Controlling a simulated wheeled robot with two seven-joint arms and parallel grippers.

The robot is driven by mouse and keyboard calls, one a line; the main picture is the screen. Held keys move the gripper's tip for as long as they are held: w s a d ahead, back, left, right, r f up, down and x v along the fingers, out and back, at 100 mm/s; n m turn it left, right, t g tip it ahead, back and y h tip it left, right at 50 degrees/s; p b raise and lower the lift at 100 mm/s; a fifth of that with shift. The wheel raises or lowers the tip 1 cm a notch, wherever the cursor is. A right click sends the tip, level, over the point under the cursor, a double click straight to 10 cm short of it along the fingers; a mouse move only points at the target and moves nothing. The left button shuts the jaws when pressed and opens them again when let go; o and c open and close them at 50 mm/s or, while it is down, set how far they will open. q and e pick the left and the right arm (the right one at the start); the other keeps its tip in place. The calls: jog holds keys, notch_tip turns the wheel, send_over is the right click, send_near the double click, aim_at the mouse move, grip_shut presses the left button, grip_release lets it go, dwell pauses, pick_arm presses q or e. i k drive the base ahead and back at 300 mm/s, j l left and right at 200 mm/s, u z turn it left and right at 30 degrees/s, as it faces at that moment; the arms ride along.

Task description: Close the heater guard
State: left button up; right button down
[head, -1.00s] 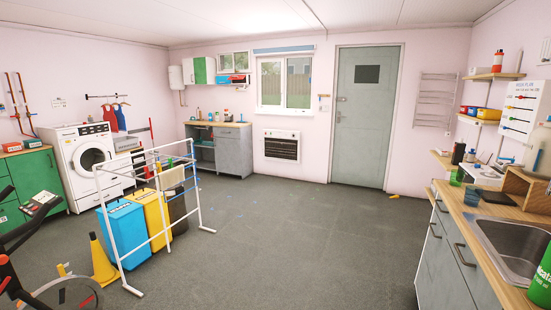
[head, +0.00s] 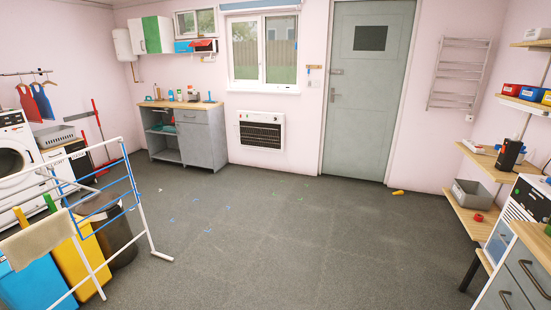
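A white wall heater (head: 261,119) with a dark barred front (head: 261,132) hangs low on the far wall under the window, left of the grey-green door. The barred front looks like its guard. From this distance I cannot tell whether the guard stands ajar or lies flat. Neither of my grippers is in view.
A drying rack (head: 150,225) and coloured bins (head: 85,265) stand at the left. Shelves (head: 480,205) and a grey-drawered counter (head: 520,280) line the right. A small yellow item (head: 398,193) lies near the door.

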aim_at(257, 139)
jog(key=i, duration=3.55)
jog(key=i+u, duration=0.2)
jog(key=i, duration=0.35)
jog(key=i+l+u, duration=0.2)
jog(key=i, duration=0.35)
jog(key=i+l+u, duration=0.15)
jog(key=i, duration=0.4)
jog(key=l, duration=0.1)
